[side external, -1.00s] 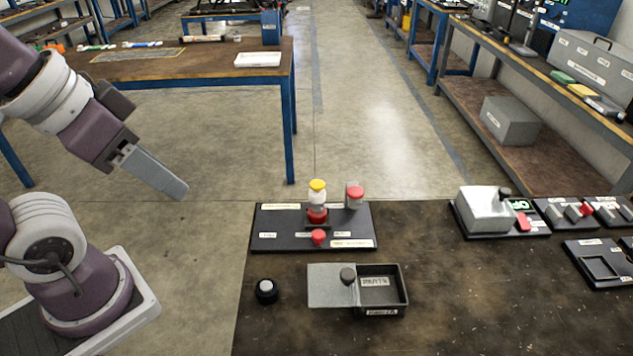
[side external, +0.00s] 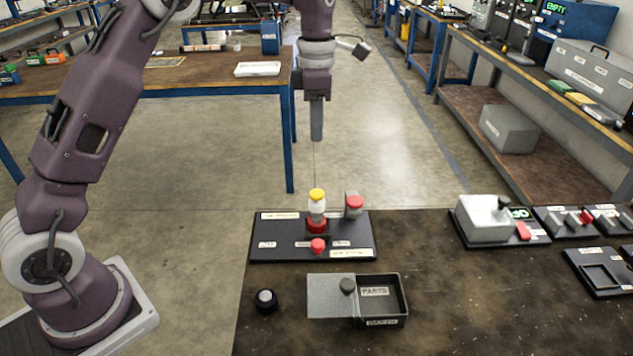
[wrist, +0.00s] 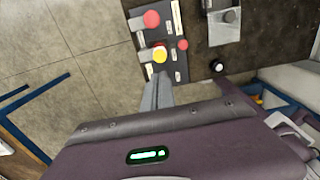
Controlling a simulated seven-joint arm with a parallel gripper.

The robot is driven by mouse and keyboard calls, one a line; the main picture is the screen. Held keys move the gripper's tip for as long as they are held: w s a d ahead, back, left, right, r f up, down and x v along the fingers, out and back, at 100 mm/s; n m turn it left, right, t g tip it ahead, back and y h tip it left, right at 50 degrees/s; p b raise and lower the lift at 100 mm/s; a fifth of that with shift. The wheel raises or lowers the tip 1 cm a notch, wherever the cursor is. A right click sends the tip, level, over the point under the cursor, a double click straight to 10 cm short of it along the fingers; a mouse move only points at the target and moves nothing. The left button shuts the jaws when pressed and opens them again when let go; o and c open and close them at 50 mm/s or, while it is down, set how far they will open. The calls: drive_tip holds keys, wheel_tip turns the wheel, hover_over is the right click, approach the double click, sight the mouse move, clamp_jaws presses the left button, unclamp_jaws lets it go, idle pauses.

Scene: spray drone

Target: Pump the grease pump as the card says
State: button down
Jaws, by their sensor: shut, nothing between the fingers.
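A black base plate (side external: 283,254) sits at the left back corner of the dark table. On it stands a red and white post with a yellow cap (side external: 317,195), a red knob on a grey block (side external: 354,203), and a low red button (side external: 318,245). Which of these is the grease pump, I cannot tell; the labels are too small to read. My gripper (side external: 317,138) is shut and empty, pointing down, well above and behind the plate. In the wrist view the shut fingers (wrist: 157,92) appear just below the yellow cap (wrist: 160,56). I cannot make out a card.
A parts box with a grey sliding lid (side external: 330,296) and a small black knob (side external: 265,299) stand in front of the plate. A grey device with a red switch (side external: 486,218) and several small panels are at the right. The table's middle is clear.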

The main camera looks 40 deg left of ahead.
sight(316, 193)
wheel_tip(316, 193, down, 14)
idle(0.7)
drive_tip(key=shift+f, duration=0.1)
drive_tip(key=shift+f, duration=0.8)
wheel_tip(316, 193, up, 14)
drive_tip(key=shift+r, duration=0.2)
idle(0.6)
